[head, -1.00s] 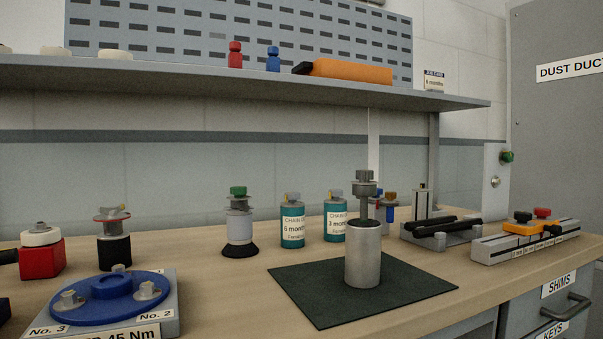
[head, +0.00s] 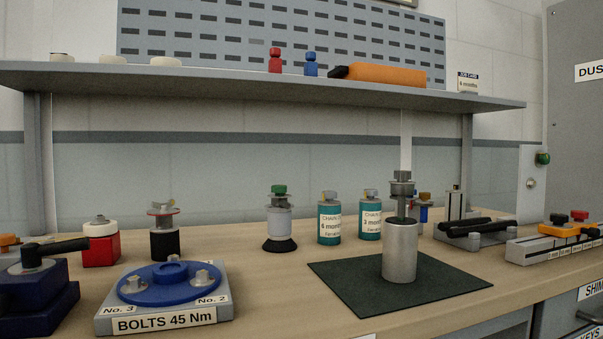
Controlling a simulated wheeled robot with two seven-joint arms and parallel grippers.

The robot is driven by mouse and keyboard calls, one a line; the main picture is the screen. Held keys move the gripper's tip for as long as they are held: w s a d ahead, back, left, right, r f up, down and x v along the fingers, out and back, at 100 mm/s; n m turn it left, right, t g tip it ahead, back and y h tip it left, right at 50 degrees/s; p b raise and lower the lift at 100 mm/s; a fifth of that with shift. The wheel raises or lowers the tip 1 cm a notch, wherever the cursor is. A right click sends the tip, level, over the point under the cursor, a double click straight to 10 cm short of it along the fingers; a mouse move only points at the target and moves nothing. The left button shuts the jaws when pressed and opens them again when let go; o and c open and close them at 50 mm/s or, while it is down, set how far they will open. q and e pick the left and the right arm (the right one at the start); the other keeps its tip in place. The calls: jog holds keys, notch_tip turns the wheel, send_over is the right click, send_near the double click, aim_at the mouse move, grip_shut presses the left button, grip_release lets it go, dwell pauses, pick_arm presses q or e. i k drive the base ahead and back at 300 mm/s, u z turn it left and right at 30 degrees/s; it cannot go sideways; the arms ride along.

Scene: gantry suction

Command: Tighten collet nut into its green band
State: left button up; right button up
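A grey metal cylinder (head: 400,255) stands upright on a dark green mat (head: 345,285) at the right of the bench. A grey shaft with a stepped, nut-like head (head: 402,188) rises from its dark top. I cannot tell whether this head is the collet nut, and no green band shows on it. Neither of my grippers is in the head view.
A blue disc with bolts (head: 172,283) sits on a grey block at the front left. Teal canisters (head: 330,225) and a green-topped suction cup part (head: 280,222) stand behind the mat. Black-handled tools (head: 475,230) lie right of it. A shelf (head: 270,85) overhangs the back.

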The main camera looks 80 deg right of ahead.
aim_at(401, 176)
jog(key=k, duration=1.05)
jog(key=z, duration=0.4)
